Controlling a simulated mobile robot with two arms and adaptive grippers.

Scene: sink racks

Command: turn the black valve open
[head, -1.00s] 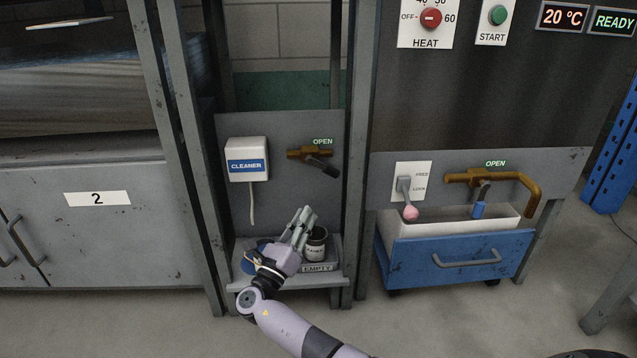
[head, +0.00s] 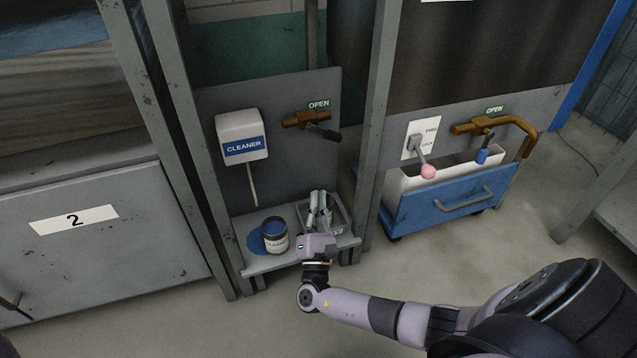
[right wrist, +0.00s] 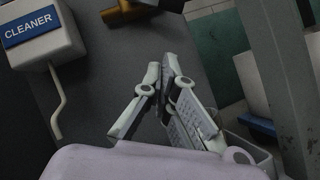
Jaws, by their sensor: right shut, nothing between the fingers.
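The black valve lever (head: 325,133) sits on a brass pipe fitting (head: 303,120) on the grey back panel, under a green OPEN label. The lever points to the right and slightly down. In the right wrist view the brass fitting (right wrist: 125,12) shows at the top edge, with part of the black lever beside it. My right gripper (head: 320,196) is below the valve, in front of a small metal tray, apart from the lever. Its fingers are together and empty, as the right wrist view also shows (right wrist: 172,62). My left gripper is out of view.
A can (head: 275,235) stands on the shelf by a blue disc (head: 257,242), left of my gripper. The metal tray (head: 343,213) is behind the fingers. A white CLEANER box (head: 241,137) hangs to the left. Grey posts (head: 380,120) flank the bay.

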